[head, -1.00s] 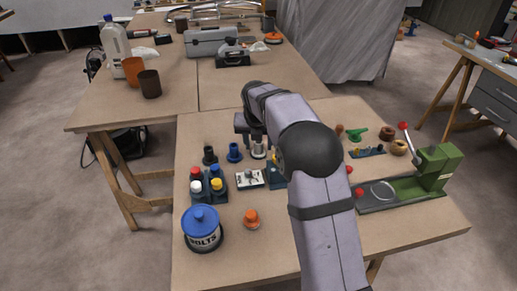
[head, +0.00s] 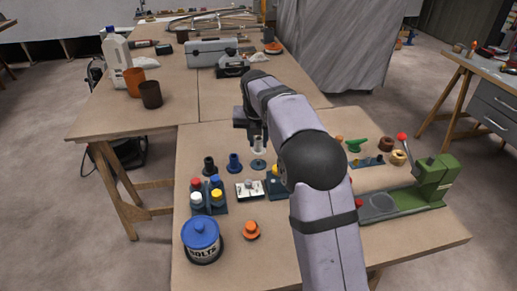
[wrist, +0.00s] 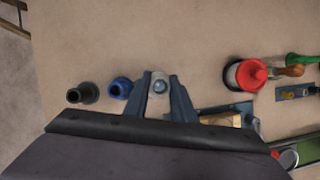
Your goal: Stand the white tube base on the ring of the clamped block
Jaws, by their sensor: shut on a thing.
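My gripper (head: 257,138) is shut on the white tube base (head: 258,146), a pale upright tube seen from its side in the head view. In the wrist view its round top (wrist: 159,86) shows between the fingers. A small dark disc (head: 258,165) lies on the bench below it; the tube looks raised above it. The clamped block (head: 410,200) is a long dark slab at the green clamp, at the right of the bench. A round ring (head: 378,206) shows on its top, left of the clamp. The block is well to the right of my gripper.
A black tube base (head: 209,166) and a blue one (head: 234,162) stand left of my gripper. A rack of coloured caps (head: 208,197), a bolts tin (head: 201,241) and an orange knob (head: 251,230) are nearer. The clamp's red-knobbed lever (head: 402,138) stands upright.

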